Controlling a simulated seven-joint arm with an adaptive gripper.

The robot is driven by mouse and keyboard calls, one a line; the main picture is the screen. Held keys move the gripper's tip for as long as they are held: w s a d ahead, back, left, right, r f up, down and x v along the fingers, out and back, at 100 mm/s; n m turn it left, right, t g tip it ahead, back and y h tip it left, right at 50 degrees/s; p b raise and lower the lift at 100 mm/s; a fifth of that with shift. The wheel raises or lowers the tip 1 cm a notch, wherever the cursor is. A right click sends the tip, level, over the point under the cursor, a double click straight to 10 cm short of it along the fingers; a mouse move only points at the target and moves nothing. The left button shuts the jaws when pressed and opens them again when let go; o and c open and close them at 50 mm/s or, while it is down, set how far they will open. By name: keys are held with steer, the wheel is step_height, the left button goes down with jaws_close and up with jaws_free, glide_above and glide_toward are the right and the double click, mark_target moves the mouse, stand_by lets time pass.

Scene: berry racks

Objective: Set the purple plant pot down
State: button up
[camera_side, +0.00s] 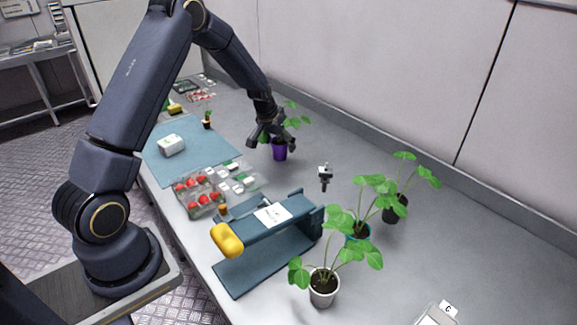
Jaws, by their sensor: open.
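The purple plant pot (280,150) stands upright on the grey bench near the back wall. Its green leaves (297,116) rise beside and partly behind my gripper. My gripper (268,141) is open, with its fingers pointing down at the pot's upper left side. I cannot tell whether a finger touches the pot or its stems.
A clear tray of red berries (197,206) and a blue rack with a yellow end (227,240) stand in front. Potted plants in black (395,211), teal (358,231) and white (323,293) pots stand at right. A blue mat (215,149) lies left.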

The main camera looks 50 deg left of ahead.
steer(key=s+d+r, duration=0.4)
steer(key=r, duration=0.5)
steer(key=s+d+r, duration=0.3)
steer(key=s+r, duration=0.1)
steer(key=r, duration=0.4)
steer(key=s+d+r+m, duration=0.2)
steer(key=s+d, duration=0.4)
steer(key=s, duration=0.4)
steer(key=s+d+r+m+t+h, duration=0.1)
steer(key=s+d+r, duration=0.2)
steer(key=s+d, duration=0.4)
steer(key=s, duration=0.4)
steer(key=shift+s+r+m, duration=0.2)
steer(key=shift+r+m, duration=0.15)
steer(key=shift+m, duration=0.05)
